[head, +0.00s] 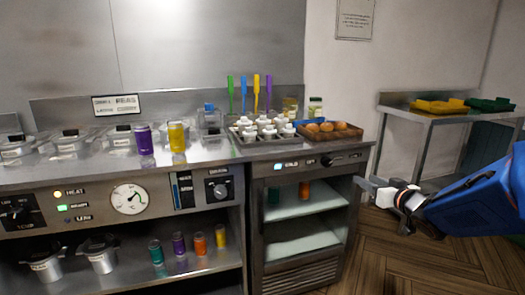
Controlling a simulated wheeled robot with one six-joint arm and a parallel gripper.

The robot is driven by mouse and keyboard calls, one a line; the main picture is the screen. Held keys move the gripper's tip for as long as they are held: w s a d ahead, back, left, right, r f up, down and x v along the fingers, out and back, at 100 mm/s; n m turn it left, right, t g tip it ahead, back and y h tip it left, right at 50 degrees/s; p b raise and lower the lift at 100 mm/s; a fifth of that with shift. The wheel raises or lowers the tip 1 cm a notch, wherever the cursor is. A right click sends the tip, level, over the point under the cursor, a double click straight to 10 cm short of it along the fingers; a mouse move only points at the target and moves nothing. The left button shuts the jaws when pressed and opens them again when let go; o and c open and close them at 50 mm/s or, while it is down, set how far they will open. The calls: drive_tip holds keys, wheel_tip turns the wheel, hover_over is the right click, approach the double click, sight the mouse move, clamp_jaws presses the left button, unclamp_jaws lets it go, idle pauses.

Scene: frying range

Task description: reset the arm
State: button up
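My gripper (367,190) is at the right of the head view, in front of the right end of the steel counter. It points left, and its grey fingers look apart with nothing between them. My blue arm (475,205) reaches in from the right edge. The gripper appears clear of the counter and the open-fronted cabinet beside it, though the exact gap is hard to tell.
The counter (215,152) holds a purple can (144,139), a yellow can (177,137), lidded containers, white-topped bottles (265,127) and a tray of orange-brown items (327,128). A side table (440,115) bears yellow and green trays. The wooden floor (400,255) is clear.

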drive_tip(key=s+a+f+g+h, duration=0.1)
drive_tip(key=s+a+f+g, duration=0.2)
drive_tip(key=s, duration=0.8)
drive_tip(key=s+a+f+m+g+h, duration=0.1)
drive_tip(key=s+a+f+g, duration=0.2)
drive_tip(key=s, duration=0.8)
drive_tip(key=s+a+f+g+h, duration=0.1)
drive_tip(key=s+g, duration=0.4)
drive_tip(key=s, duration=0.7)
wheel_tip(320, 180, down, 2)
drive_tip(key=shift+a+f+m, duration=0.1)
drive_tip(key=shift+a+m, duration=0.2)
drive_tip(key=shift+a, duration=0.6)
